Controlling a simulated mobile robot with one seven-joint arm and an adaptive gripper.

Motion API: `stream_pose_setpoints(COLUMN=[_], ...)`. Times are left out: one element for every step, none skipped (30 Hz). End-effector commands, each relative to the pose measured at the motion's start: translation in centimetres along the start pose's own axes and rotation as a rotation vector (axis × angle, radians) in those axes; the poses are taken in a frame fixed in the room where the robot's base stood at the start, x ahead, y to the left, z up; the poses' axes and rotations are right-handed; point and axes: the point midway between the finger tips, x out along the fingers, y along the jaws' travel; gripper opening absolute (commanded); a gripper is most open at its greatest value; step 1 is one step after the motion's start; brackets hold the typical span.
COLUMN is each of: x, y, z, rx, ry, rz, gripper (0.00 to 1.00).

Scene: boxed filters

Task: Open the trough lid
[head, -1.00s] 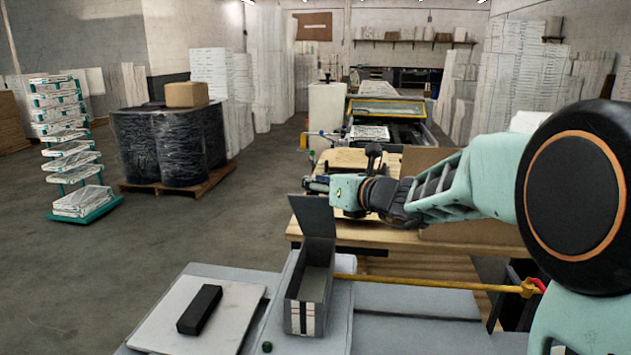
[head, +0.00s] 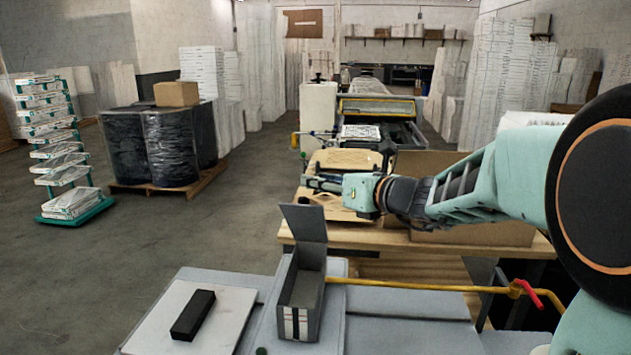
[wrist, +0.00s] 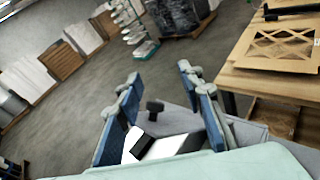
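The grey trough (head: 301,292) is a narrow open-topped box on the grey bench, with white stripes on its near end. Its dark grey lid (head: 304,222) stands raised and tilted at the far end, so the inside of the trough shows. My gripper (head: 314,184) is beyond and above the trough, pointing left and apart from the lid. In the wrist view my gripper (wrist: 160,76) has its blue-grey fingers spread wide with nothing between them. I cannot clearly make out the trough in that view.
A black block (head: 193,314) lies on a white board (head: 240,303) left of the trough. A yellow pipe with a red handle (head: 528,294) runs to the right. Behind is a wooden table (head: 400,243) with a cardboard box (head: 475,232).

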Motion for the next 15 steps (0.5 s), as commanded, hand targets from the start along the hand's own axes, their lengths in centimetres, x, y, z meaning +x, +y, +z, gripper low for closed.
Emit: stream_pose_setpoints(x=[-0.4,-0.6,-0.8,-1.0,-1.2,-1.5,-1.7,-1.9,-2.1,-2.3,-2.5,-2.8,-2.9,-3.1,-3.4], y=[0.0,0.0,-0.1,-0.1,-0.1,-0.1,-0.2,-0.2,-0.2,-0.2,-0.3,-0.3,-0.3,-0.3,-0.3], z=[0.4,0.5,0.6,0.7,0.7,0.8,0.9,1.0,1.1,1.2,1.3,1.5,1.6,1.6,1.7], rx=[0.0,0.0,0.0,0.0,0.0,-0.001,-0.001,-0.001,-0.001,-0.001,-0.001,-0.001,0.0,0.0,0.0], ry=[-0.001,-0.001,-0.001,-0.001,-0.001,-0.001,-0.001,0.0,-0.001,-0.001,-0.001,-0.001,-0.001,-0.001,-0.001], rz=[-0.001,-0.001,0.0,0.0,0.0,-0.001,-0.001,-0.002,-0.002,-0.001,-0.001,-0.001,-0.001,-0.001,-0.001], gripper=[0.35,0.35,0.35,0.35,0.35,0.35,0.35,0.35,0.35,0.35,0.35,0.35,0.35,0.35,0.35])
